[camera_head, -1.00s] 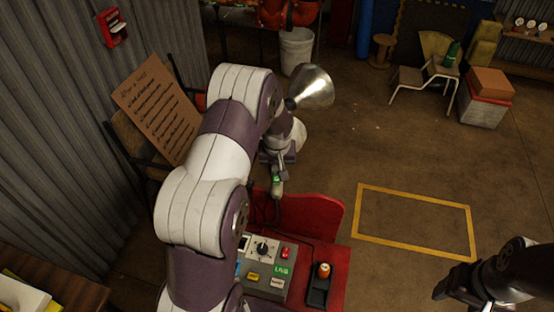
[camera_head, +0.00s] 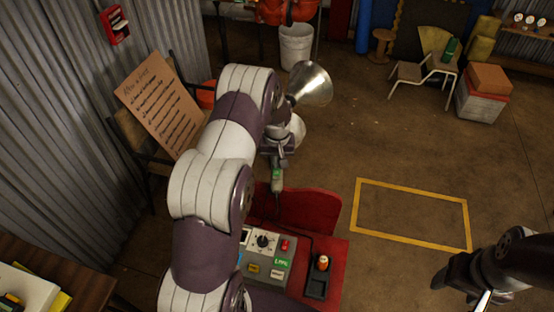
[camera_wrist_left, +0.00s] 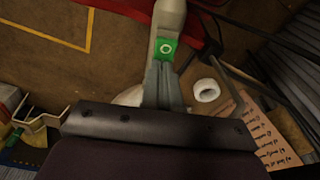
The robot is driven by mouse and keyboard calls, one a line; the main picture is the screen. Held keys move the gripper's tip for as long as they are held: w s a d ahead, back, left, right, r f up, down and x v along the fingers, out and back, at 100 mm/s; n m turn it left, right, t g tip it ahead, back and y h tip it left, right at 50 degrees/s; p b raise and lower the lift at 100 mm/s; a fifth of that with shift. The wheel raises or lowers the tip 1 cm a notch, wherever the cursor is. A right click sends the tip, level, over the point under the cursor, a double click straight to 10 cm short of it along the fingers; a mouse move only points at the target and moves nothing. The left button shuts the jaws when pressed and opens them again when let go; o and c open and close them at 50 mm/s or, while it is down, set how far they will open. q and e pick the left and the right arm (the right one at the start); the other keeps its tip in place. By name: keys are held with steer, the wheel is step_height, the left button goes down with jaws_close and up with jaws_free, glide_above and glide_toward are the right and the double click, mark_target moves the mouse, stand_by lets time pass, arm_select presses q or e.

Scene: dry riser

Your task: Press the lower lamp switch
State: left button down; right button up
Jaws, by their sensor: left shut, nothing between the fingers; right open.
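A green square switch with a pale ring (camera_wrist_left: 166,48) sits on a pale grey stem in the left wrist view. It shows as a small green patch (camera_head: 277,173) in the head view, above the red console. I cannot tell whether it is the lower of several switches. My left gripper (camera_head: 277,160) is shut and empty, pointing down at the green patch. In the left wrist view its closed fingertips (camera_wrist_left: 164,64) lie right by the switch's near edge; contact cannot be told. My right gripper (camera_head: 462,287) is open and empty at the bottom right, far from the switch.
The red console (camera_head: 330,250) carries a control panel (camera_head: 262,257) and a black holder (camera_head: 316,286) with an orange-topped item. My left arm hides part of the console. A metal cone (camera_head: 309,84) stands beyond the wrist. A yellow floor outline (camera_head: 412,190) encloses clear floor.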

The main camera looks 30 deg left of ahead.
mark_target(277, 172)
arm_select(q)
steer(key=shift+s+d+f+p, duration=0.3)
steer(key=shift+s+f+p, duration=0.1)
steer(key=shift+s+f, duration=0.35)
steer(key=shift+s+d, duration=0.2)
steer(key=shift+s, duration=0.1)
steer(key=shift+r, duration=0.15)
steer(key=r+p, duration=0.2)
steer(key=r, duration=0.1)
steer(key=r+p, duration=0.1)
steer(key=p, duration=0.1)
steer(key=shift+w+a+r, duration=0.1)
steer(key=shift+w+r, duration=0.25)
steer(key=shift+w, duration=0.05)
step_height(277, 172, up, 10)
steer(key=shift+s+d+r, duration=0.15)
steer(key=shift+s+d, duration=0.05)
steer(key=shift+s, duration=0.15)
